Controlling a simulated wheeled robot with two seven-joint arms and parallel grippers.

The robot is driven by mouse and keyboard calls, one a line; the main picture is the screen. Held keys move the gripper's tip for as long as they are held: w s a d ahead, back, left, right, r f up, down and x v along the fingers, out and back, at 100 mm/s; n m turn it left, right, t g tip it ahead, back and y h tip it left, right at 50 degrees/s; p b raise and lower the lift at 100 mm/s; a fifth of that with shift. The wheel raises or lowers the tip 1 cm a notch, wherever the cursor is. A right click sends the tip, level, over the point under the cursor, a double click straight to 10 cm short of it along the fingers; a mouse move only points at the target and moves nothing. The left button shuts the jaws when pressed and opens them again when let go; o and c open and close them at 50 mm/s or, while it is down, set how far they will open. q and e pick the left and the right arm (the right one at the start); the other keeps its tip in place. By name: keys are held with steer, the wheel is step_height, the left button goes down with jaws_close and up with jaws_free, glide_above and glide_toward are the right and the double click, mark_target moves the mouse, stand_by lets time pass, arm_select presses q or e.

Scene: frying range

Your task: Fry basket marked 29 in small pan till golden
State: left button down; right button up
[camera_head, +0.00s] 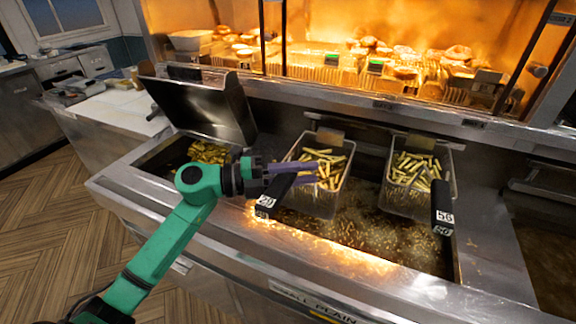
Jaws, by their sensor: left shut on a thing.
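The basket marked 29 (314,203) holds pale yellow fries (325,165) and is at the left part of the oil-filled pan (385,240). Its black handle (278,190) points toward the front edge and carries the 29 label. My left gripper (300,176) comes in from the left, shut on this handle, its purple fingers covering part of it. I cannot tell how deep the basket sits in the bubbling oil. A second basket marked 56 (410,202), also with fries, is at the right of the same pan. My right gripper is not in view.
Left of the pan, a compartment with loose fries (208,152) has a raised metal lid (205,110). A lit warming shelf (330,75) with food runs behind. A plate on the front reads partly "PLAIN" (315,305). A white counter (115,110) is at left.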

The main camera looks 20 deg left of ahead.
arm_select(q)
step_height(320, 180, down, 16)
steer(key=b, duration=1.3)
steer(key=shift+w, duration=0.1)
stand_by(2.7)
step_height(320, 180, up, 17)
steer(key=p, duration=1.3)
steer(key=shift+p, duration=0.3)
steer(key=shift+a+f, duration=0.1)
